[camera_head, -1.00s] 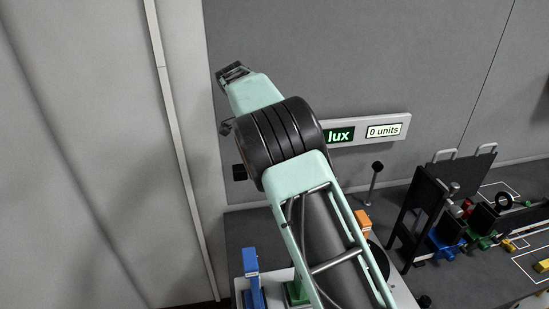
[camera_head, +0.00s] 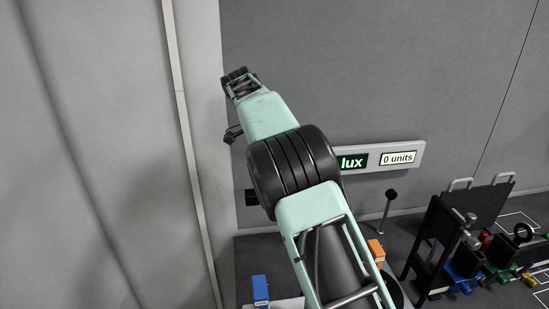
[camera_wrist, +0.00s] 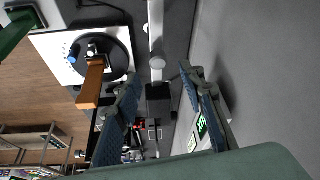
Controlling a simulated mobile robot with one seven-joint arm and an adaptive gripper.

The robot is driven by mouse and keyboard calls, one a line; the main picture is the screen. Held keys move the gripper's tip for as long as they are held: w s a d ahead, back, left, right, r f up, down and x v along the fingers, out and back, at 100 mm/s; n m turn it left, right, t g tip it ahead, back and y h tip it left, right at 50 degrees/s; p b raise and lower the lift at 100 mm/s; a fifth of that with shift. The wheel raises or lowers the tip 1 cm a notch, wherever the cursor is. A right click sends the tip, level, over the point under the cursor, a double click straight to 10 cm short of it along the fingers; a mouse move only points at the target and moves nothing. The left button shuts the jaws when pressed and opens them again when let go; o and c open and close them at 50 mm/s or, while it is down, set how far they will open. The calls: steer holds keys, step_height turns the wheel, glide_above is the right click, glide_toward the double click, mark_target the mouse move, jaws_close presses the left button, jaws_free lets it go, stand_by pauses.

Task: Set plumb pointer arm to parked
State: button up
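No part is labelled as the plumb pointer arm, so I cannot tell for sure which it is. In the wrist view, an orange bar (camera_wrist: 91,85) lies across a round black disc on a white plate (camera_wrist: 52,44). An orange part also shows in the head view (camera_head: 376,249), partly behind my arm. My gripper (camera_wrist: 160,78) is open, with two blue-padded fingers apart and nothing between them. In the head view I cannot make out the fingers.
A blue post (camera_head: 260,289) stands left of my arm. A black-knobbed post (camera_head: 389,202) and a black upright panel (camera_head: 430,237) stand at right, with coloured holders beyond.

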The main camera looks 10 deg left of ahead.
steer(key=v, duration=0.6)
steer(key=shift+r, duration=0.2)
steer(key=shift+s+a, duration=0.1)
